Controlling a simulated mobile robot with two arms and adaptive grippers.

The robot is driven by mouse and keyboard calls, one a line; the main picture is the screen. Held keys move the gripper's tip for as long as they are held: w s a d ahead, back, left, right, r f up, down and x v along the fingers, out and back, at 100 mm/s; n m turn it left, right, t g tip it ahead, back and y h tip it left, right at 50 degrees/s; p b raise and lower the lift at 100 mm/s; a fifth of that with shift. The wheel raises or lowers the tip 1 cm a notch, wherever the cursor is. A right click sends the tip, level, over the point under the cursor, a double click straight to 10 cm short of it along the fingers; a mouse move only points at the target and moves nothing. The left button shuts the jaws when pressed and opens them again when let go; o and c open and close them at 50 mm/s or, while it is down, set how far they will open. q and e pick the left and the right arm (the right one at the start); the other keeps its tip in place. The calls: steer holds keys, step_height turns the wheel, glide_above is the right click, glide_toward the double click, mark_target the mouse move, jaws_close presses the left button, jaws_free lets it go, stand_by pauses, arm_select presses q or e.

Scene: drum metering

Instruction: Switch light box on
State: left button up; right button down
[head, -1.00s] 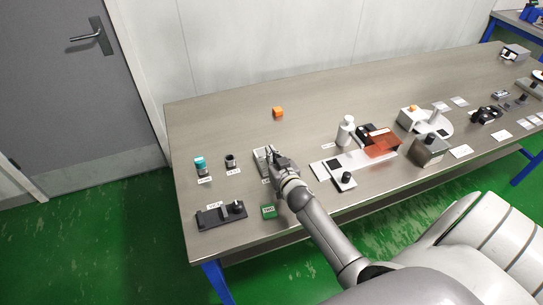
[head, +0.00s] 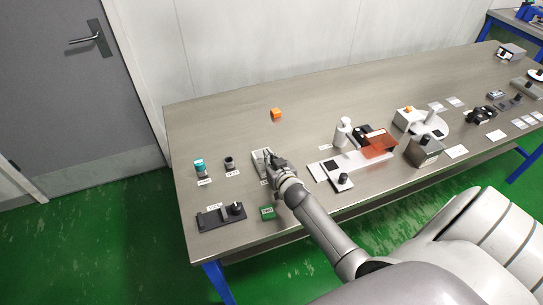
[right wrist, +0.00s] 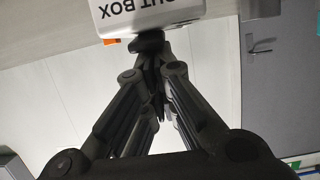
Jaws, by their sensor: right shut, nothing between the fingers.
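My right gripper (head: 270,160) is at a small pale box (head: 258,164) on the left part of the table. In the right wrist view the closed fingertips (right wrist: 150,45) are at the edge of a white box (right wrist: 148,14), whose upside-down, cut-off label seems to end in "OUT BOX". Contact is hard to tell. The fingers are shut and empty. A long white flat panel (head: 352,165) with a dark square and a black knob (head: 343,179) lies to the right; I cannot tell for certain which thing is the light box. My left gripper is not in view.
An orange cube (head: 276,114) lies behind the gripper. A teal-capped bottle (head: 199,169), a dark cup (head: 229,162), a black fixture (head: 221,217) and a green block (head: 267,213) are around it.

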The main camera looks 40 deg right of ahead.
steer(key=r+p, duration=0.3)
steer(key=r, duration=0.1)
steer(key=shift+w+d, duration=0.1)
steer(key=shift+w, duration=0.25)
steer(key=shift+s, duration=0.3)
steer(key=r+b+v, duration=0.1)
steer(key=v, duration=0.8)
